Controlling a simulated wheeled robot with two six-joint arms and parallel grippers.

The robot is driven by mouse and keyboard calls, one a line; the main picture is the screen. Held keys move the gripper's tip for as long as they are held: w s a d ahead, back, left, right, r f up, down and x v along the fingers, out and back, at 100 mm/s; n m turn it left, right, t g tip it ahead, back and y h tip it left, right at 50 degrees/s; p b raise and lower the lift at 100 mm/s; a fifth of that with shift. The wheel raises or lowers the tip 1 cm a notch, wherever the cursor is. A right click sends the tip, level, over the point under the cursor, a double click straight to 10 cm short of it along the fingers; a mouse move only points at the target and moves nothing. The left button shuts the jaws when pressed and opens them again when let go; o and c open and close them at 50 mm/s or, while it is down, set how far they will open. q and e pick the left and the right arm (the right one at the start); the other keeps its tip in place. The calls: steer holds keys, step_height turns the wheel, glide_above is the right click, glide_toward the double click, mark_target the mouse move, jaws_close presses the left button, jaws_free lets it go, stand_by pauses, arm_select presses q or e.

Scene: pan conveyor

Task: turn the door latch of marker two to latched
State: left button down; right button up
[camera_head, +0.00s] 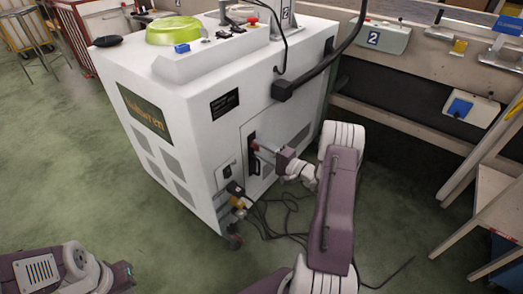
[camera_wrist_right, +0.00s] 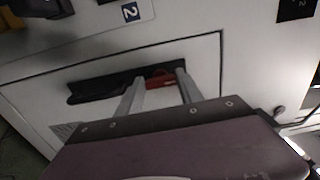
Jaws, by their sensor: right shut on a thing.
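The door (camera_wrist_right: 205,60) is a pale panel outlined by a dark seam. It also shows low on the side of the white machine in the camera_head view (camera_head: 268,180). A long dark recess (camera_wrist_right: 95,90) crosses the door, with the red latch (camera_wrist_right: 160,80) at its right part in the wrist view. My right gripper (camera_wrist_right: 158,84) has its two grey fingers on either side of the latch and is shut on it. In the camera_head view, the right gripper (camera_head: 258,148) reaches the door from the right. The latch's exact angle is unclear.
The white machine (camera_head: 155,85) carries a green-yellow lid (camera_head: 173,30) on top. Loose black cables (camera_head: 285,215) lie on the green floor below my right arm. A workbench (camera_head: 410,75) with another number two plate (camera_head: 373,38) stands at the right.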

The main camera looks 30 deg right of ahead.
steer(key=o, duration=1.4)
steer(key=p+v, duration=0.4)
steer(key=v, duration=0.5)
